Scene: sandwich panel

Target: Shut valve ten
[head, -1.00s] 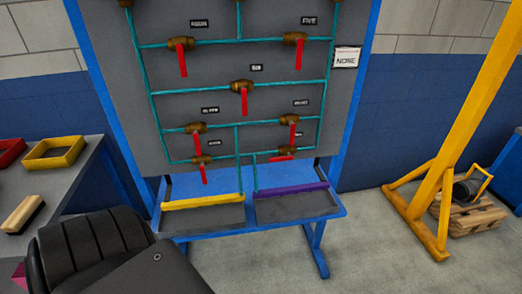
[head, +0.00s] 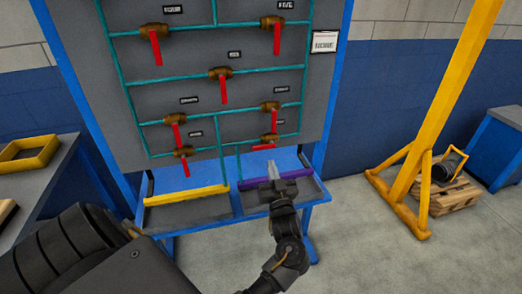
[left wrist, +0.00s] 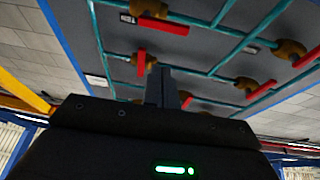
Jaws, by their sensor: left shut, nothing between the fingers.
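The valve panel (head: 215,55) carries brass valves with red handles on teal pipes. Its small labels are too blurred to read, so I cannot tell which valve is ten. The bottom right valve (head: 268,139) has its handle (head: 263,147) lying sideways, along its pipe. The other handles hang down, such as on the valve above it (head: 270,106) and the bottom left valve (head: 183,152). My left gripper (head: 272,168) is shut and empty, below the bottom right valve in the picture and apart from its handle. Its fingers (left wrist: 160,86) also show in the left wrist view. My right gripper is out of view.
A blue stand under the panel holds trays with a yellow edge (head: 187,195) and a purple edge (head: 258,183). A yellow gantry (head: 425,185) stands at right beside a wooden pallet (head: 447,194). A bench with a yellow frame (head: 28,153) is at left.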

